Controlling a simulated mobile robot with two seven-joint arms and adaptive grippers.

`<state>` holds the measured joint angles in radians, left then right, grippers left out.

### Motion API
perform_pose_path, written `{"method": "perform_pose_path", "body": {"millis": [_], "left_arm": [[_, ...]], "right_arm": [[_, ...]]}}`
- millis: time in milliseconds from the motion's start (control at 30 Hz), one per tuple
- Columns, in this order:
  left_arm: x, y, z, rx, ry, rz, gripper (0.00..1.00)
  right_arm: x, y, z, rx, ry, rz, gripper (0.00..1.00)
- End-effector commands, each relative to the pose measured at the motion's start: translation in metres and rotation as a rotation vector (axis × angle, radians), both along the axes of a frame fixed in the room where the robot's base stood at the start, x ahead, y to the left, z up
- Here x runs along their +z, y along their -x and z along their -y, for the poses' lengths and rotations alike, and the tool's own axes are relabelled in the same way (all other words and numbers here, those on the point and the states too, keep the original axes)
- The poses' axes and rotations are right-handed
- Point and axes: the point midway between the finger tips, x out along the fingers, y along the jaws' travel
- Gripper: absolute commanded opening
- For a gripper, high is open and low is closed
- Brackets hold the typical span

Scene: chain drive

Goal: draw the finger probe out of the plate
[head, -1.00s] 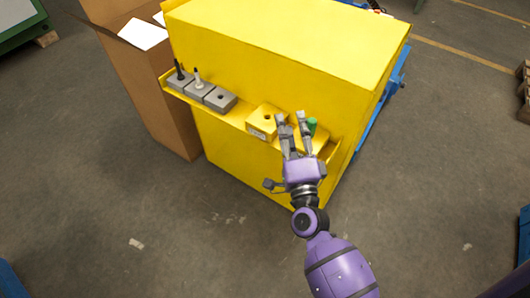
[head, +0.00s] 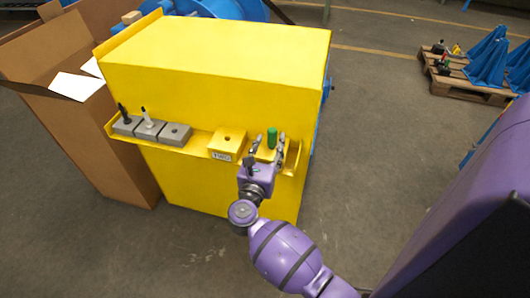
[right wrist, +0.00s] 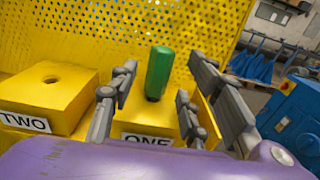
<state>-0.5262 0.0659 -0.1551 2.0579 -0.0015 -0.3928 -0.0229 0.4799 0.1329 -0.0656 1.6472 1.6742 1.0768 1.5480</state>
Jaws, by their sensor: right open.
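The finger probe shows as an upright green handle (head: 272,138), standing in the yellow block labelled ONE (right wrist: 125,112) on the yellow ledge. The handle also shows in the right wrist view (right wrist: 159,73), and its lower end sits at the block's top. My right gripper (head: 268,152) is open around the handle, with fingers to its left and right. In the right wrist view gaps show between the fingers and the handle. Any part of the probe inside the block is hidden. My left gripper is not in view.
A yellow block labelled TWO (right wrist: 50,92), with an empty hole, stands left of block ONE. Several grey blocks (head: 174,134) line the ledge further left, two holding upright pins. A cardboard box (head: 88,130) stands left of the yellow cabinet (head: 215,60).

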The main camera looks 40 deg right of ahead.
Motion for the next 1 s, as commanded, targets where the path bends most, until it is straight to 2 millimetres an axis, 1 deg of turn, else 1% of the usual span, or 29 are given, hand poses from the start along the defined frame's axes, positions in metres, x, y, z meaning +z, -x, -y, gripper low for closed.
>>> {"method": "perform_pose_path", "body": {"millis": [33,100,300,633,667,900,1000], "left_arm": [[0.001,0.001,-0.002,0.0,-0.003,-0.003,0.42],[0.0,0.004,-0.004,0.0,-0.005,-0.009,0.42],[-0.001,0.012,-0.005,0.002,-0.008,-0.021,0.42],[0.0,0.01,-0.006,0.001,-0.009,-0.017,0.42],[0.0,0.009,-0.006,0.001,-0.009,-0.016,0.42],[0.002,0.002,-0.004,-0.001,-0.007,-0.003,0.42],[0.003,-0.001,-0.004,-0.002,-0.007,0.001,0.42]], "right_arm": [[0.002,-0.006,0.007,0.001,0.004,0.0,0.44],[0.003,-0.013,0.015,0.0,0.005,0.0,0.44],[0.001,-0.026,0.029,0.002,0.002,-0.001,0.44],[0.0,-0.028,0.033,0.002,0.002,-0.002,0.44],[0.0,-0.028,0.033,0.002,0.002,-0.002,0.42],[0.0,-0.028,0.033,0.002,0.002,-0.002,0.11],[0.0,-0.028,0.032,0.002,0.002,-0.002,0.0]]}}
